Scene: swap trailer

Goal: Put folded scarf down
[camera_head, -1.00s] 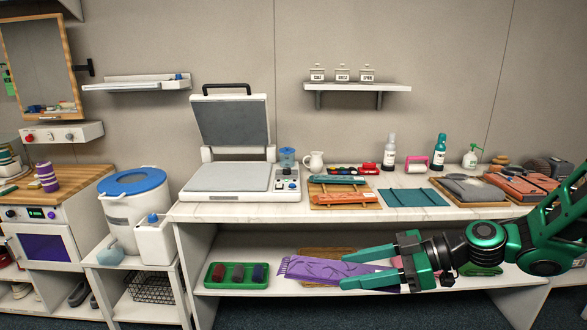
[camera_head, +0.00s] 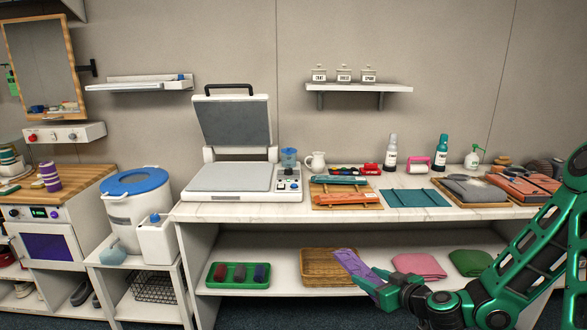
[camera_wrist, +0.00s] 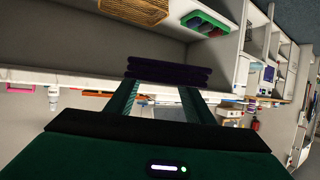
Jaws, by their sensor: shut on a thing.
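The folded purple scarf (camera_head: 356,268) is held in my gripper (camera_head: 383,283), in front of the lower shelf in the head view. My gripper is shut on one end of the scarf, and the other end points up and left toward the wicker basket. In the wrist view the scarf (camera_wrist: 167,71) is a dark folded stack between the fingertips (camera_wrist: 165,92). I cannot tell whether the scarf touches the basket or shelf.
The lower shelf (camera_head: 285,288) holds a green tray (camera_head: 213,282) of rolls, a wicker basket (camera_head: 318,267), a folded pink cloth (camera_head: 420,266) and a folded green cloth (camera_head: 474,262). The marble counter (camera_head: 245,212) above carries a press (camera_head: 228,178) and several cloths.

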